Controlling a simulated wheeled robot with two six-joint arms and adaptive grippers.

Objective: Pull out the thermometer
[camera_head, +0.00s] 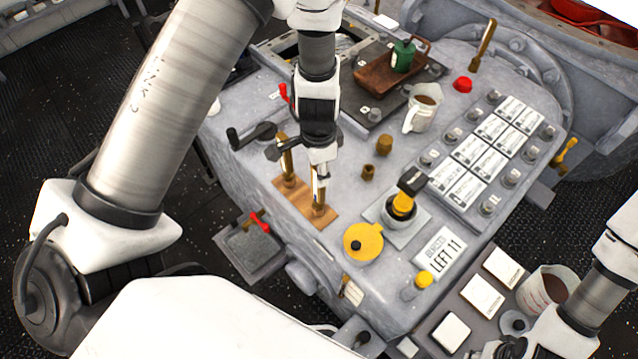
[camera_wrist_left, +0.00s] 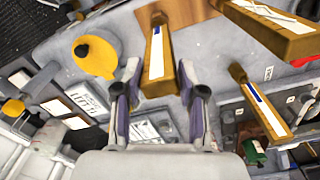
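Several thermometers with brass cases, white scales and a blue column show in the left wrist view. The one in the middle (camera_wrist_left: 157,52) stands between the two fingers of my left gripper (camera_wrist_left: 158,75), which are spread with a gap on each side. In the head view, this thermometer (camera_head: 319,208) stands on a wooden strip under my left gripper (camera_head: 319,172), which hides part of it. A second brass thermometer (camera_head: 287,165) stands just left of it. Another (camera_head: 484,45) leans at the far side. My right gripper (camera_head: 500,350) is partly cut off at the bottom edge.
A yellow round cap (camera_head: 363,243) and a yellow-topped knob (camera_head: 402,204) are close to the right. A black crank (camera_head: 250,135) lies to the left. A white jug (camera_head: 421,107) and a wooden tray (camera_head: 376,83) with a green can (camera_head: 403,56) stand farther back.

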